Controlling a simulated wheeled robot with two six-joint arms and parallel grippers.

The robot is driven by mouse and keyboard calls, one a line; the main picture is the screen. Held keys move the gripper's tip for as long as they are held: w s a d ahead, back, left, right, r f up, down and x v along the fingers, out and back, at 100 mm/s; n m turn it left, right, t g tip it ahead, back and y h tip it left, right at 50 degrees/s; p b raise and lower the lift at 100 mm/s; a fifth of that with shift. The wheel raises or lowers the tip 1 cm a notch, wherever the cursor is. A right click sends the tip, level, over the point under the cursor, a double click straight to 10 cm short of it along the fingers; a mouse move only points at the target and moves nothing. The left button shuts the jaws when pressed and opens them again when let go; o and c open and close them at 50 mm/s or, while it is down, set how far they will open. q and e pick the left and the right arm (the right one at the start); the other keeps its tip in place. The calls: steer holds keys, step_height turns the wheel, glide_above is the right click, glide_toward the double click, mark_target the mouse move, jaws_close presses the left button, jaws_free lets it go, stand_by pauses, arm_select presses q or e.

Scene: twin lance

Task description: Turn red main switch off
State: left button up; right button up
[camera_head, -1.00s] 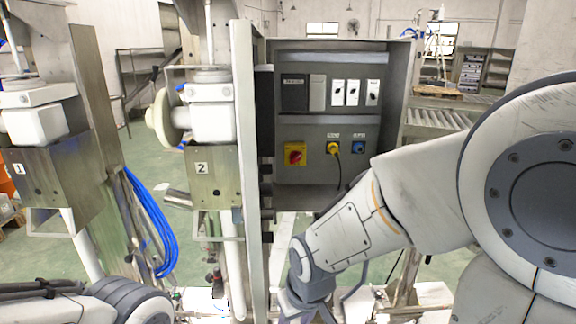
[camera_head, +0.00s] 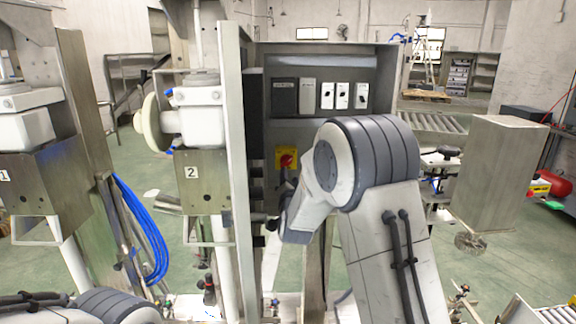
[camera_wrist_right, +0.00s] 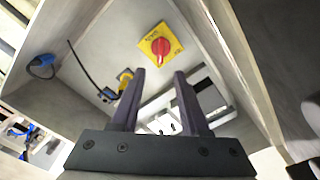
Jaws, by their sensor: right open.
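The red main switch (camera_head: 286,160) is a red rotary knob on a yellow square plate, on the lower left of the grey panel in the open cabinet. In the right wrist view the red knob (camera_wrist_right: 160,47) shows whole, just beyond the fingertips. My right gripper (camera_wrist_right: 159,72) is open, with nothing between its two dark fingers. In the head view my right gripper (camera_head: 288,181) is just below the switch, small and partly hidden by its wrist. It appears apart from the knob. My left arm shows at the lower left, but its gripper is out of view.
The cabinet's left wall (camera_head: 238,150) stands close beside the switch. A row of white switches (camera_head: 343,95) is above. A yellow socket with a plug (camera_wrist_right: 124,79) and a blue one (camera_wrist_right: 42,64) are nearby. A metal box (camera_head: 497,175) is at the right.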

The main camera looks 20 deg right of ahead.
mark_target(288, 162)
steer(key=p+x, duration=0.3)
steer(key=x, duration=0.5)
steer(key=shift+w+r, duration=0.1)
steer(key=shift+w, duration=0.05)
steer(key=shift+p+x, duration=0.35)
steer(key=shift+x, duration=0.5)
jaws_close()
